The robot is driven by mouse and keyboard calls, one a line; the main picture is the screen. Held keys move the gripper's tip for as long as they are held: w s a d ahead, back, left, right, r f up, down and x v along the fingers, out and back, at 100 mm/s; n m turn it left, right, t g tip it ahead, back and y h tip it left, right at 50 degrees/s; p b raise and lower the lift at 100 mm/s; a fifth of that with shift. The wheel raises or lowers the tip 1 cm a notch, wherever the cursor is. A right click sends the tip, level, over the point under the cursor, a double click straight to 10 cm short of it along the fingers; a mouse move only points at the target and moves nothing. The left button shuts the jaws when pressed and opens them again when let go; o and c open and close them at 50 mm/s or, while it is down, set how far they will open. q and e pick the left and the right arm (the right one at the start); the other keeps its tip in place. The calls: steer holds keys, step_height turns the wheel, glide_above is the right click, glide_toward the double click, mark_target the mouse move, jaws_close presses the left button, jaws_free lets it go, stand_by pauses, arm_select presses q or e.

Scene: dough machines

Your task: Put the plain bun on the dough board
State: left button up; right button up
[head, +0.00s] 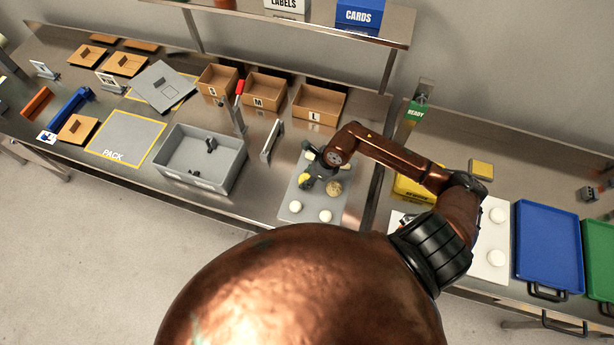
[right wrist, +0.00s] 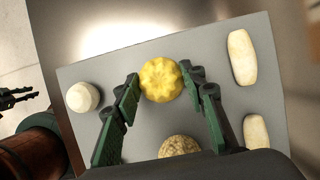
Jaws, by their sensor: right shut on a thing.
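My right gripper (head: 312,172) reaches down over a grey board (head: 292,190). In the right wrist view its green fingers (right wrist: 165,82) are closed against a yellow ridged bun (right wrist: 160,79). I cannot tell whether that bun is off the board. A smooth white round bun (right wrist: 83,97) lies left of the fingers. A speckled bun (right wrist: 179,147) lies below, partly hidden. In the head view, smooth white buns (head: 296,206) lie near the board's front edge. A white board (head: 482,262) at the right also carries white rounds (head: 497,214). Dark jaws, probably my left gripper (right wrist: 15,97), show at the wrist view's edge, their state unclear.
Two long pale rolls (right wrist: 242,57) lie on the grey board's far side. A grey bin (head: 203,160) stands left of the board. A yellow container (head: 412,190) lies under my right forearm. Blue (head: 548,240) and green trays are at far right.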

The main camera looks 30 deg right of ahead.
steer(key=o, duration=0.7)
steer(key=shift+f, duration=0.1)
steer(key=o, duration=0.5)
steer(key=shift+r, duration=0.2)
steer(key=b+v, duration=0.1)
steer(key=v, duration=1.1)
steer(key=shift+w+a+b, duration=0.1)
steer(key=shift+b, duration=0.25)
